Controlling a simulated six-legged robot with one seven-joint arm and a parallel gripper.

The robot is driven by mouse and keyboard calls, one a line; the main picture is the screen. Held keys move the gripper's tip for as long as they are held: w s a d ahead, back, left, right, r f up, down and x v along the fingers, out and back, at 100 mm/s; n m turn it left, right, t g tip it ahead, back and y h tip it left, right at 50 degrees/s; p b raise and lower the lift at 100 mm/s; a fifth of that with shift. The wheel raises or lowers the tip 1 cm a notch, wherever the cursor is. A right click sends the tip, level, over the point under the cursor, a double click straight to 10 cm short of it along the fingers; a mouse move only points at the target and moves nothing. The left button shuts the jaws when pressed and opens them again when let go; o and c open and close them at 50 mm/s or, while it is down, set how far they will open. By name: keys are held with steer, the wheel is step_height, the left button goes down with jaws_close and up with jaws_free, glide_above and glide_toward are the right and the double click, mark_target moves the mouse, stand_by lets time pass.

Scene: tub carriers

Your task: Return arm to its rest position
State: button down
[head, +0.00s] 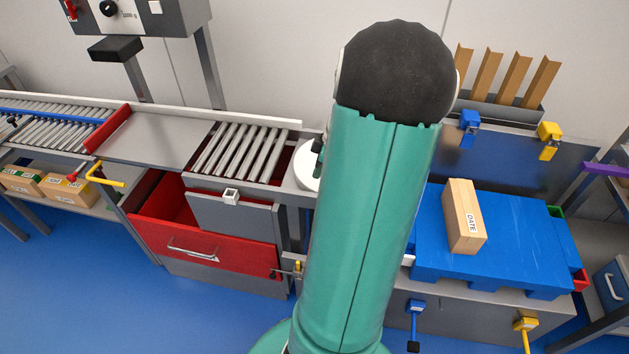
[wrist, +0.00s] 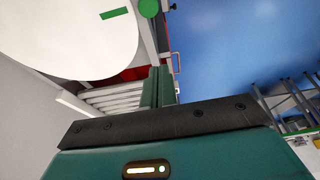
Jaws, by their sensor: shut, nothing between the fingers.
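My green arm with a dark rounded joint rises through the middle of the head view and hides what lies behind it. My gripper (wrist: 159,86) shows in the wrist view, its two green fingers together with nothing between them. It is not clearly seen in the head view, where the arm covers most of that area. A white round plate (wrist: 75,35) with a green mark is close beyond the fingers in the wrist view. Its edge also shows in the head view (head: 306,168), just left of my arm.
A roller conveyor (head: 240,152) and an open red drawer (head: 200,240) stand left. A cardboard box (head: 464,215) labelled DATE lies on a blue platform (head: 520,240) at right. Brown angled strips (head: 515,78) stand behind. Blue floor (head: 90,290) is open at front left.

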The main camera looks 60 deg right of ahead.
steer(key=shift+s+r, duration=0.1)
steer(key=shift+r, duration=0.35)
steer(key=w+a+r+h, duration=0.1)
steer(key=w+a+r, duration=0.25)
steer(key=a, duration=0.35)
steer(key=w+a+r+m+g, duration=0.1)
steer(key=w+a+r, duration=0.1)
steer(key=a+r, duration=0.35)
steer(key=w+a+r+h, duration=0.1)
steer(key=w+a+r, duration=0.15)
steer(key=a, duration=0.55)
steer(key=s+a+r+m+t, duration=0.1)
steer(key=s+a+r, duration=0.1)
steer(key=a, duration=0.8)
steer(key=s+a+r+m+t, duration=0.1)
steer(key=s+a+r+m, duration=0.1)
steer(key=a, duration=0.8)
steer(key=shift+s+a+r+t+y, duration=0.2)
steer(key=shift+s+r+t+y, duration=0.15)
steer(key=shift+s+r, duration=0.55)
